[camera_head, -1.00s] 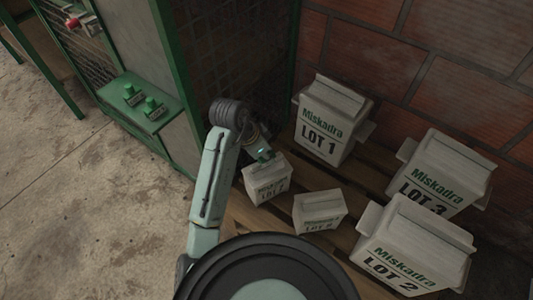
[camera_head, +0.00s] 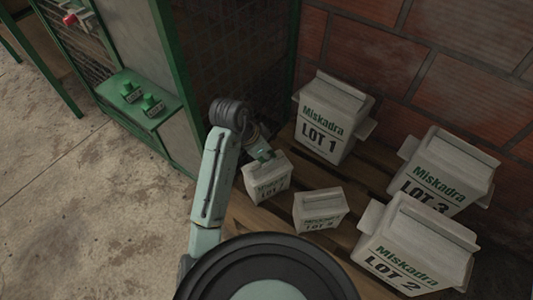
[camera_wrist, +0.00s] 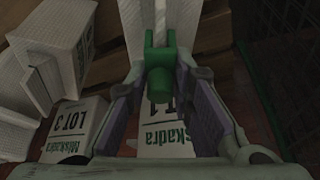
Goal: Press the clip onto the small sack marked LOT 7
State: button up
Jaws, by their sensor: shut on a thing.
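The small sack whose print looks like LOT 7 (camera_head: 267,182) stands upright on the pallet, left of another small sack. My gripper (camera_head: 260,150) is right over its top, partly hidden by my arm. In the wrist view my gripper (camera_wrist: 160,78) is shut on a green clip (camera_wrist: 160,82). The clip's far end is at the pale top of the small sack (camera_wrist: 192,25). I cannot tell whether it grips the sack.
The other small sack (camera_head: 320,211) stands close on the right. Big sacks LOT 1 (camera_head: 331,115), LOT 2 (camera_head: 417,245) and LOT 3 (camera_head: 443,172) stand around. Two green-topped items (camera_head: 152,104) are on the green shelf (camera_head: 120,82). A mesh cage (camera_head: 235,65) is behind my gripper.

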jog(key=o, duration=1)
jog(key=shift+o, duration=0.4)
jog(key=o, duration=0.4)
jog(key=shift+o, duration=0.2)
jog(key=shift+r+p, duration=2.8)
jog(key=shift+r, duration=0.75)
grip_shut()
